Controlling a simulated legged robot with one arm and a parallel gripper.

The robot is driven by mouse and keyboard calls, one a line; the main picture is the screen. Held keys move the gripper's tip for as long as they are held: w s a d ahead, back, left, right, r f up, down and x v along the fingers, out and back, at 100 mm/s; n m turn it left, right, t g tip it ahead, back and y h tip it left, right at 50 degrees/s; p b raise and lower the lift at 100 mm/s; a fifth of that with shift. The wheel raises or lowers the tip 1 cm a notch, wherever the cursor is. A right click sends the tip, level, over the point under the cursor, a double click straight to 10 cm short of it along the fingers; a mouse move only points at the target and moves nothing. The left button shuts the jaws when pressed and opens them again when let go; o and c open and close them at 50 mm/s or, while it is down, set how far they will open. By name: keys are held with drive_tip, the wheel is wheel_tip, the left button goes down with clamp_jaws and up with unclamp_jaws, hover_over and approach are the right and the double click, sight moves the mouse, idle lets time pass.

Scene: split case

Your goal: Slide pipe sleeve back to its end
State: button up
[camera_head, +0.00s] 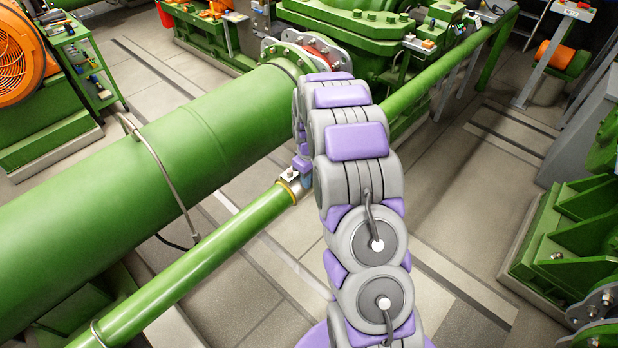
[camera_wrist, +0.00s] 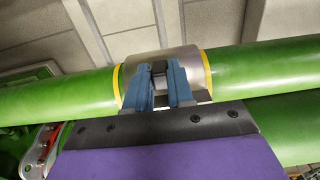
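The pipe sleeve (camera_wrist: 190,60) is a grey metal collar with yellow bands at both edges, around the thin green pipe (camera_wrist: 265,78). In the head view the sleeve (camera_head: 293,187) shows at the left of my arm, which hides part of it and the pipe behind it. My gripper (camera_wrist: 159,70) is at the sleeve in the wrist view. Its two blue fingers lie in front of the sleeve, close on either side of a small dark block, and seem shut on it. In the head view my gripper (camera_head: 304,172) is mostly hidden by my arm.
A large green pipe (camera_head: 190,140) runs alongside, with a thin bent metal tube (camera_head: 160,165) over it. Green machinery (camera_head: 350,35) stands at the back, and more (camera_head: 575,235) at the right. The tiled floor (camera_head: 440,195) right of my arm is clear.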

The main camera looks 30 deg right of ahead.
sight(298, 187)
drive_tip(key=shift+d, duration=0.15)
clamp_jaws()
drive_tip(key=a, duration=0.1)
drive_tip(key=s+a+p, duration=0.1)
drive_tip(key=a, duration=0.1)
drive_tip(key=a+p, duration=0.1)
drive_tip(key=shift+s+a+r, duration=0.1)
drive_tip(key=shift+s+a, duration=0.1)
drive_tip(key=shift+s, duration=0.1)
drive_tip(key=shift+s+a, duration=0.1)
drive_tip(key=shift+a, duration=0.4)
drive_tip(key=shift+o, duration=0.8)
unclamp_jaws()
drive_tip(key=o, duration=0.3)
drive_tip(key=shift+d, duration=0.3)
drive_tip(key=shift+o, duration=0.2)
